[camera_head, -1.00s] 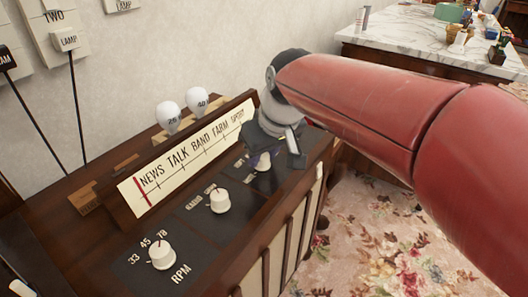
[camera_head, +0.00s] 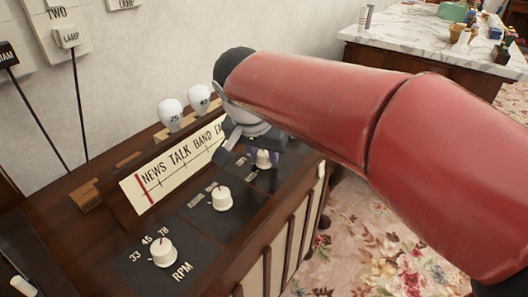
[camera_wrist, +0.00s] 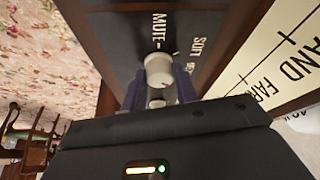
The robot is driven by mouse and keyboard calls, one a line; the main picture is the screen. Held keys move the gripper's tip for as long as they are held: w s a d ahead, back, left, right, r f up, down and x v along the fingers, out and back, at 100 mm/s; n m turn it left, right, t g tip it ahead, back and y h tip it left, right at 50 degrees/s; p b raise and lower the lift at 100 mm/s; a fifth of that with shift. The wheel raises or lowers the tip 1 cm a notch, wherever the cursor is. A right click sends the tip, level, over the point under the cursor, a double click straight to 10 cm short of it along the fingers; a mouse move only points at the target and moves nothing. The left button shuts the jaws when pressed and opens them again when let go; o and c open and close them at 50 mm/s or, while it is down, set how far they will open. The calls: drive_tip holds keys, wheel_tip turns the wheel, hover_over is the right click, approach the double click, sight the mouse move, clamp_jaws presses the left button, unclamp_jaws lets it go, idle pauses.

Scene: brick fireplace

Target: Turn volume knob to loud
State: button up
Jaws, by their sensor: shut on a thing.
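The volume knob (camera_head: 264,158) is a white round knob on the dark panel of the wooden console, the farthest of the three knobs in the head view. In the wrist view the knob (camera_wrist: 158,70) stands beside the words MUTE and SOFT; a loud mark is not readable. My gripper (camera_wrist: 157,90) is shut on the knob, one dark finger on each side of it. In the head view my wrist is tilted over the panel and hides part of the dial strip and the labels around the knob. The knob's exact pointer direction is hard to read.
Two more white knobs, a middle one (camera_head: 222,198) and the RPM knob (camera_head: 162,252), sit nearer on the panel. The slanted dial strip (camera_head: 170,172) rises behind them, with two white bulbs (camera_head: 172,115) beyond. A marble-topped counter (camera_head: 420,40) stands back right over floral carpet.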

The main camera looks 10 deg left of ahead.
drive_tip(key=m+h, duration=0.1)
drive_tip(key=m, duration=0.1)
drive_tip(key=m+g, duration=0.1)
drive_tip(key=m, duration=0.2)
drive_tip(key=shift+a+m+h, duration=0.2)
drive_tip(key=shift+m+h, duration=0.1)
drive_tip(key=shift+h, duration=0.1)
drive_tip(key=m+g+h+p, duration=0.1)
drive_tip(key=m, duration=0.3)
drive_tip(key=shift+w+m+p, duration=0.1)
drive_tip(key=shift+m+p, duration=0.2)
drive_tip(key=shift+g, duration=0.3)
drive_tip(key=o, duration=1)
drive_tip(key=p+v, duration=0.1)
drive_tip(key=v, duration=0.6)
drive_tip(key=shift+a+r, duration=0.25)
drive_tip(key=shift+r, duration=0.05)
drive_tip(key=shift+d, duration=0.1)
